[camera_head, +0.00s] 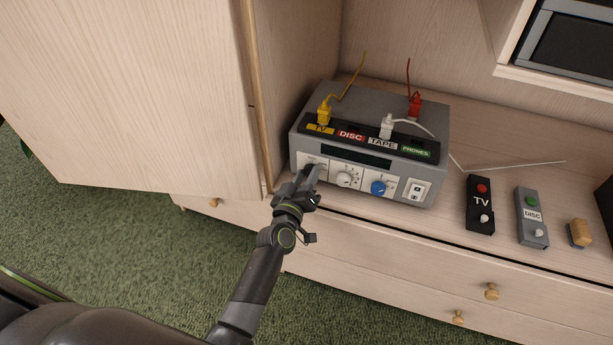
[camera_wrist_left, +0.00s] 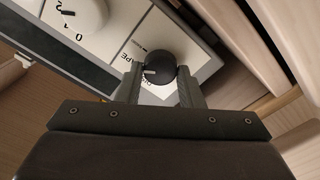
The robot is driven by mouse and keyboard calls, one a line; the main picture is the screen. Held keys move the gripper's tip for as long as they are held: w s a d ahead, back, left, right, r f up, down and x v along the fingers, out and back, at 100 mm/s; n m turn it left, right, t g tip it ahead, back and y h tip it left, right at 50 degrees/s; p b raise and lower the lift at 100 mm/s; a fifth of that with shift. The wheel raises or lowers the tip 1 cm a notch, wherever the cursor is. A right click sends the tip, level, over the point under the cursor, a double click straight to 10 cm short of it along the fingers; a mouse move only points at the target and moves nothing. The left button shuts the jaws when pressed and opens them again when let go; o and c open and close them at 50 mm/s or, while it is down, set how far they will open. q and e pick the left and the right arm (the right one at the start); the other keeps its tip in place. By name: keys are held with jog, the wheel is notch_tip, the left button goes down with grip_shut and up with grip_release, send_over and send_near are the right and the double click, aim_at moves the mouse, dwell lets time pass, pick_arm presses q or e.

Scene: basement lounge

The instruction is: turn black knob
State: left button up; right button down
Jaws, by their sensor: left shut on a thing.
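The black knob (camera_wrist_left: 154,70) shows in the left wrist view on the white front panel of the grey box. It has a light pointer mark on its face. My left gripper (camera_wrist_left: 158,82) is shut on it, one finger on each side. In the head view my left gripper (camera_head: 308,176) reaches the left end of the front of the grey box (camera_head: 345,122) and hides the knob. A white knob (camera_head: 345,180) and a blue knob (camera_head: 378,188) sit to the right of it on the same panel. My right gripper is not in view.
An open cabinet door (camera_head: 130,100) stands close on the left. Yellow (camera_head: 324,112), white (camera_head: 387,126) and red (camera_head: 415,105) plugs stand on the box. A black TV remote (camera_head: 480,205), a grey DISC remote (camera_head: 531,217) and a brush-like item (camera_head: 579,233) lie to the right.

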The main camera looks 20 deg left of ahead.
pick_arm(q)
jog(key=shift+n, duration=0.8)
jog(key=o, duration=0.9)
jog(key=shift+o, duration=0.2)
